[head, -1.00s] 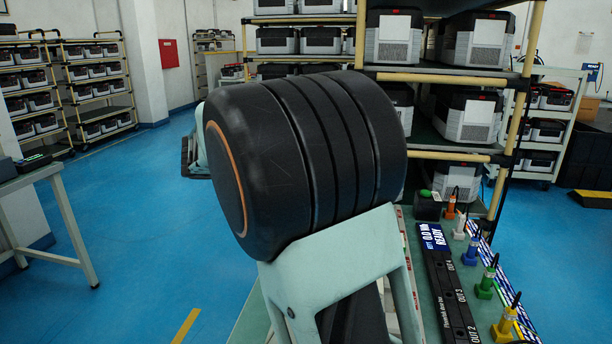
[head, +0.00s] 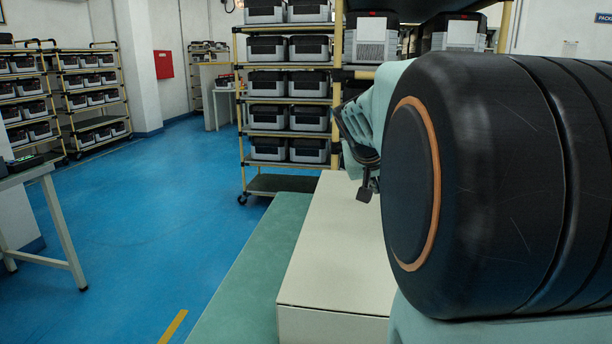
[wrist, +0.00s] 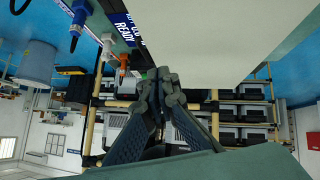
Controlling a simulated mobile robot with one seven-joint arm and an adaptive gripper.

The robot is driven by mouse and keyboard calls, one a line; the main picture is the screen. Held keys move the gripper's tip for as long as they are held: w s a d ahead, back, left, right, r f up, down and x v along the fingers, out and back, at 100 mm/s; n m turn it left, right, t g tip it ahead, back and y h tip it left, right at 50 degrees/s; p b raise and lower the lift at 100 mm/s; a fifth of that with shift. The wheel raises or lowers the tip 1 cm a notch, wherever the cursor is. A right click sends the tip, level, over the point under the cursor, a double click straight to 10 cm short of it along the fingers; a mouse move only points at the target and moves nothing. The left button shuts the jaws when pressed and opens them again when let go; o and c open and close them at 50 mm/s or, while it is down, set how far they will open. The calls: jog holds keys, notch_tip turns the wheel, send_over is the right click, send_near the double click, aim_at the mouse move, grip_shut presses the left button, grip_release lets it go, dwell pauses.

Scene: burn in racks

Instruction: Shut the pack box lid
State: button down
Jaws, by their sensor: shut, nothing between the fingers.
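The pack box (head: 331,245) is a long cream box on the green bench top at the lower middle of the head view. Its top looks flat, with a thin seam near the front edge; its right side is hidden behind my arm. A cream surface also fills the upper part of the wrist view (wrist: 205,38), likely the same box. My gripper (head: 366,183) is at the box's far right, partly hidden by my arm. In the wrist view its dark fingertips (wrist: 160,82) are together, with nothing between them. Whether they touch the box I cannot tell.
A rack of grey and black units (head: 289,112) stands behind the bench, with further racks (head: 85,95) at the left. A grey table (head: 35,170) stands at the left edge. Coloured connectors (wrist: 124,66) show in the wrist view. The blue floor (head: 140,230) at left is clear.

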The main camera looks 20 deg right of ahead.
jog(key=d+f, duration=0.1)
jog(key=s+d+f+b, duration=0.1)
jog(key=f, duration=0.1)
jog(key=s+d+f+b, duration=0.1)
jog(key=f, duration=0.1)
jog(key=shift+f, duration=0.15)
jog(key=shift+s+f, duration=0.1)
jog(key=shift+s+d+f, duration=0.1)
jog(key=shift+f, duration=0.05)
